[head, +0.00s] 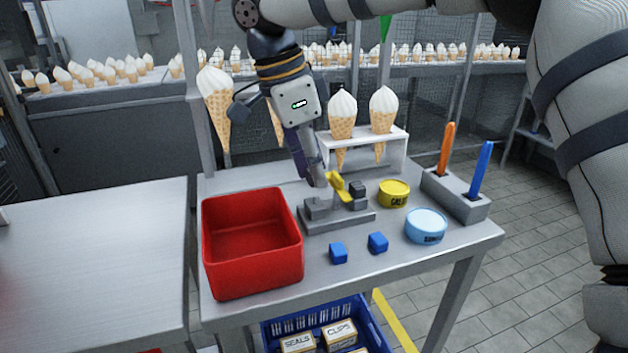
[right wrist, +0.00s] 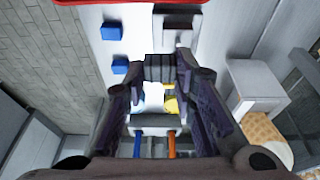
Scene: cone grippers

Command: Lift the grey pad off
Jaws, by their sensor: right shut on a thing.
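A grey fixture (head: 345,221) with raised blocks stands on the metal table. A yellow piece (head: 342,187) and small dark grey blocks (head: 358,189) stand at its right part. My right gripper (head: 321,180) reaches down over the fixture, just left of the yellow piece. In the right wrist view its fingers are closed on the dark grey pad (right wrist: 160,68), which fills the space between the tips. The pad is mostly hidden by the fingers in the head view, and I cannot tell whether it is clear of the fixture. My left gripper is not in view.
A red crate (head: 252,281) stands left of the fixture. Two blue cubes (head: 338,253) (head: 377,243) lie in front. Yellow (head: 394,194) and light blue tins (head: 426,227), and a holder with two sticks (head: 455,195), stand right. A white cone rack (head: 395,150) stands behind.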

